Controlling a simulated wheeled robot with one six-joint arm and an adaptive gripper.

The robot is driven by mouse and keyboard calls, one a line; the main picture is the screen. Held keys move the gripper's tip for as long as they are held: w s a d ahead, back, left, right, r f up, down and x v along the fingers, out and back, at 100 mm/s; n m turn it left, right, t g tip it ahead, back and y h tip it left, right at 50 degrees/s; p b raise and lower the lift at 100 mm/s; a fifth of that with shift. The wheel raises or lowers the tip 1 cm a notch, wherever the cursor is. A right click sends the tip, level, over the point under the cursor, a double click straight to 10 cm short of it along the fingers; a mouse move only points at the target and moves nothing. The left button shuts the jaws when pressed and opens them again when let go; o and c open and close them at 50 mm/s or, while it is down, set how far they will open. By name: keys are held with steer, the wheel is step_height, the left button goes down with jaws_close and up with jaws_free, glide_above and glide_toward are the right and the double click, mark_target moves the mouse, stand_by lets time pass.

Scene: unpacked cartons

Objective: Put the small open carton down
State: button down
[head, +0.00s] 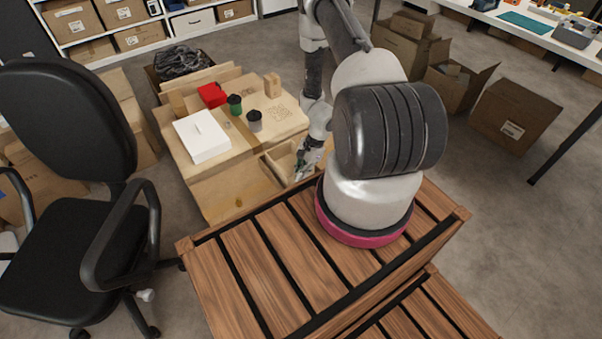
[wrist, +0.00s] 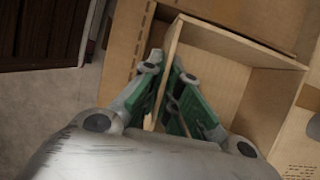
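The small open carton (wrist: 268,105) is tan and empty in the wrist view, its open top facing the camera. My gripper (wrist: 167,70) straddles its left wall, one green-padded finger outside and one inside, closed on the wall. In the head view the small open carton (head: 283,158) is at the near right corner of a large carton's top, with my gripper (head: 303,168) at its right side. My arm hides part of it. I cannot tell whether its underside touches the surface below.
The large carton (head: 225,195) carries a white box (head: 202,138), a red box (head: 212,94), a green cup (head: 235,104), a dark-lidded cup (head: 254,121) and a tan block (head: 272,85). An office chair (head: 70,130) stands left. More cartons (head: 513,118) stand on the floor at right.

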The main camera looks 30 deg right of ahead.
steer(key=shift+f, duration=0.1)
steer(key=shift+f, duration=0.15)
steer(key=c, duration=1.9)
jaws_free()
